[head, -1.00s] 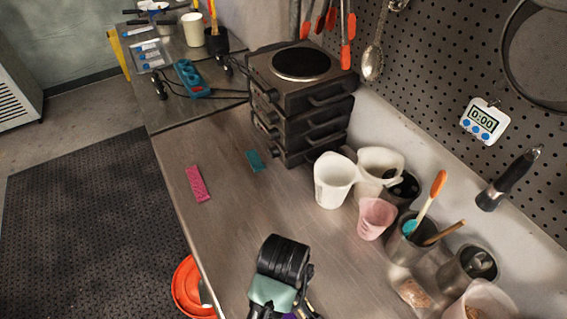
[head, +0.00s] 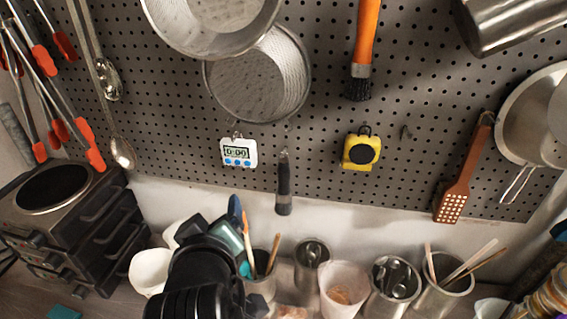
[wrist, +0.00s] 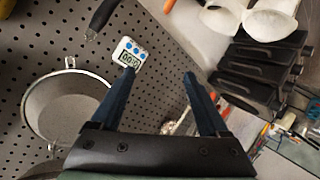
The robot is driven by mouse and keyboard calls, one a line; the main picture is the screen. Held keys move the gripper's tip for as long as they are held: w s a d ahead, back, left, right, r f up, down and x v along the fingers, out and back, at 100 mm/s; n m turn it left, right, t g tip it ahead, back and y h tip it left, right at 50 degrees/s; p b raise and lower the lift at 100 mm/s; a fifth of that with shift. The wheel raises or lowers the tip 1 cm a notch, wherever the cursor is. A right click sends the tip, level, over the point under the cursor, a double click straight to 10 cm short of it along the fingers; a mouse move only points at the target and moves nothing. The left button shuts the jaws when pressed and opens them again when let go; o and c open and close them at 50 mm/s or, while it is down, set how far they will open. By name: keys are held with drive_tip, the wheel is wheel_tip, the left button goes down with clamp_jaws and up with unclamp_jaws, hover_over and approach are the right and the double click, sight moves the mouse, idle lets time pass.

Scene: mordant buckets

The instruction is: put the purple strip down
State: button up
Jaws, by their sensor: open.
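I do not see the purple strip in either current view. A teal strip (head: 65,312) lies on the counter at the bottom left of the head view, partly cut off by the frame edge. My gripper (head: 236,208) is raised in front of the white wall below the pegboard in the head view, partly hidden by my own wrist. In the wrist view my gripper (wrist: 159,76) has its two blue fingers spread apart, with nothing between them.
A stacked burner unit (head: 75,230) stands at left. A timer (head: 238,152), pans and utensils hang on the pegboard (head: 420,90).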

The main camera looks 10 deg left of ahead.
drive_tip(key=w+d+r+m+t, duration=0.1)
drive_tip(key=d+r+m+t, duration=0.15)
drive_tip(key=r, duration=0.65)
drive_tip(key=d+r+m+t, duration=0.1)
drive_tip(key=d+r+t, duration=0.3)
drive_tip(key=r, duration=0.5)
drive_tip(key=s+d+r+m+t+h, duration=0.1)
drive_tip(key=s+d+r+m+t, duration=0.2)
drive_tip(key=r, duration=0.6)
drive_tip(key=s+d+r+m+t+h, duration=0.2)
drive_tip(key=s+d+r+t, duration=0.3)
drive_tip(key=r, duration=0.5)
drive_tip(key=shift+s+r+m+h, duration=0.3)
drive_tip(key=shift+s+m, duration=0.15)
drive_tip(key=shift+s, duration=0.75)
drive_tip(key=shift+d+t, duration=0.1)
drive_tip(key=shift+t, duration=0.15)
wheel_tip(320, 180, down, 2)
drive_tip(key=shift+f+b, duration=0.2)
drive_tip(key=shift+b, duration=0.95)
